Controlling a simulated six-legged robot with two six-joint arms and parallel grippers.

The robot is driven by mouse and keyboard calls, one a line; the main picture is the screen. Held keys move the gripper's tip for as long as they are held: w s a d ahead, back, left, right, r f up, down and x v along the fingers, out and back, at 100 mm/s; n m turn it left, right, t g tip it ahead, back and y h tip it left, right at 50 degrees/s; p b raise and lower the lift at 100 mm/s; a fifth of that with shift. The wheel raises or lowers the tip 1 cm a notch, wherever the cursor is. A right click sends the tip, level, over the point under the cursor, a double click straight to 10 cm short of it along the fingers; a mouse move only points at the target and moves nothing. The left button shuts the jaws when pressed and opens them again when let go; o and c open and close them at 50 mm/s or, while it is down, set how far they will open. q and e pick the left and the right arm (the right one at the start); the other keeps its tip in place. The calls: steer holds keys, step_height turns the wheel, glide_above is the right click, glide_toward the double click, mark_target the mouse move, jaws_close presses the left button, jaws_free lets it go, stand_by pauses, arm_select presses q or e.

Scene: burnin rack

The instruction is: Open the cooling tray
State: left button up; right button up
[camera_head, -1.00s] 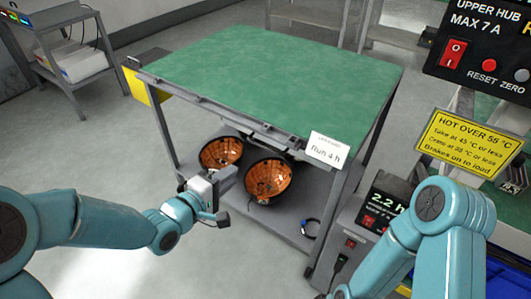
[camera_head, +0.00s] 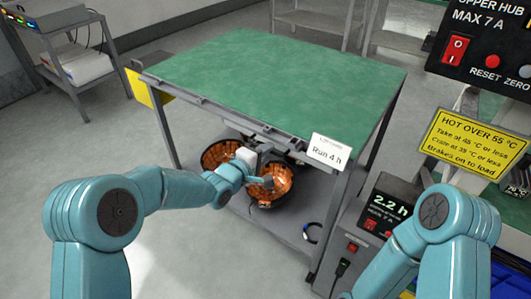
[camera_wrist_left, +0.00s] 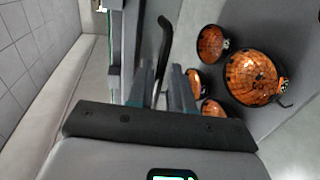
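A green-topped bench (camera_head: 270,80) stands ahead, with a grey rail (camera_head: 225,117) along its front edge. I cannot clearly make out a separate cooling tray; a dark fitting under the rail is partly hidden by my left gripper. My left gripper (camera_head: 268,168) is below the front edge, in front of the orange-lined bowls. In the left wrist view its fingers (camera_wrist_left: 160,92) are apart, with a dark curved handle (camera_wrist_left: 164,45) just beyond and between their tips. I cannot tell whether they touch it. My right arm shows at lower right; its gripper is out of view.
A "Run 4 h" card (camera_head: 328,151) hangs at the front corner. A control box (camera_head: 375,215) stands right of the bench.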

arm_select(q)
steer(key=shift+c, duration=0.3)
jaws_close()
stand_by(1.1)
